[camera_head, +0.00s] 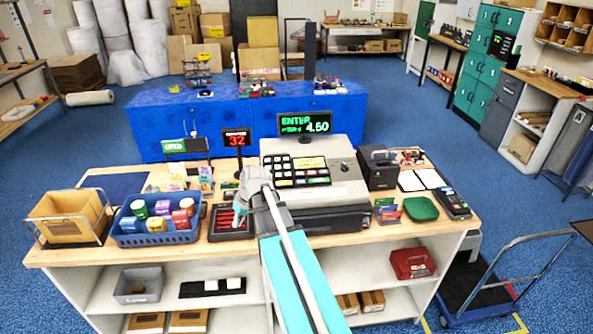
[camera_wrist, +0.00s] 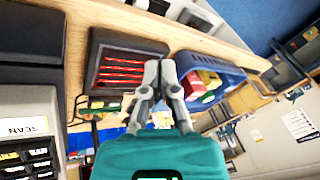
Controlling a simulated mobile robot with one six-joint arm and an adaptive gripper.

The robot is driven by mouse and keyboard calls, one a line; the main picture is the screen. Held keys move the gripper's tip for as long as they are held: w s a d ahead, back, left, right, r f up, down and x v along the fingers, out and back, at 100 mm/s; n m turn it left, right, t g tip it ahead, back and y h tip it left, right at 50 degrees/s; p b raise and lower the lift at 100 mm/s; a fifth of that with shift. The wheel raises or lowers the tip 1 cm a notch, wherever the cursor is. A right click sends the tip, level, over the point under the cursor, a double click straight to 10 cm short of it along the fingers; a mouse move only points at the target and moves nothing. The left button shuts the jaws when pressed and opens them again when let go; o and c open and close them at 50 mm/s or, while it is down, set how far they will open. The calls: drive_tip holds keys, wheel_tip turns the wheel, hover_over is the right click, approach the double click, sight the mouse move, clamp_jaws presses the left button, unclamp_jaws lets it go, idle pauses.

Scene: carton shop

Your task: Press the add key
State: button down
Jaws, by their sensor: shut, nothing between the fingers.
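The grey cash register (camera_head: 340,186) stands on the counter with a block of dark and white keys (camera_head: 296,172) on its sloped top; the add key's lettering is too small to read. Its raised display (camera_head: 304,124) reads ENTER and 4.50. The register's edge shows at the left of the wrist view, with a SCAN label (camera_wrist: 22,127) and keys (camera_wrist: 28,160). My gripper (camera_head: 240,214) is shut and empty, left of the keys, pointing down near a dark tray with red bars (camera_head: 222,222). In the wrist view my fingertips (camera_wrist: 160,68) lie between that tray (camera_wrist: 125,66) and a blue basket (camera_wrist: 210,62).
The blue basket (camera_head: 160,239) of cans and boxes and a carton in a wire holder (camera_head: 68,214) stand to the left. A red display showing 32 (camera_head: 237,138) stands behind my gripper. A black box (camera_head: 378,168) and green dish (camera_head: 421,208) are at right.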

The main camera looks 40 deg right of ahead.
sight(294, 172)
drive_tip(key=w+d+r+t+p, duration=0.1)
drive_tip(key=d+r, duration=0.1)
drive_tip(key=d, duration=0.2)
drive_tip(key=w+d+r+t+p, duration=0.1)
drive_tip(key=w+d+r, duration=0.1)
drive_tip(key=d, duration=0.3)
drive_tip(key=w+d+r+t+y+p, duration=0.1)
drive_tip(key=d+r, duration=0.1)
drive_tip(key=d, duration=0.3)
drive_tip(key=shift+w+d+r, duration=0.2)
drive_tip(key=shift+w, duration=0.2)
drive_tip(key=d+r+t+p, duration=0.1)
drive_tip(key=d+r+t, duration=0.1)
drive_tip(key=d, duration=0.5)
drive_tip(key=d+r+m+t+p, duration=0.1)
drive_tip(key=d+r, duration=0.3)
drive_tip(key=d, duration=0.4)
drive_tip(key=shift+d+t+p, duration=0.2)
drive_tip(key=shift+t+p, duration=0.2)
drive_tip(key=shift+p, duration=0.05)
drive_tip(key=shift+f, duration=0.25)
drive_tip(key=f+b, duration=0.2)
drive_tip(key=b, duration=0.1)
drive_tip(key=w+f+b, duration=0.1)
drive_tip(key=f+b, duration=0.1)
drive_tip(key=f, duration=0.1)
drive_tip(key=d+f+b, duration=0.1)
drive_tip(key=f+b, duration=0.2)
drive_tip(key=shift+w+f+b, duration=0.1)
drive_tip(key=shift+w+b, duration=0.2)
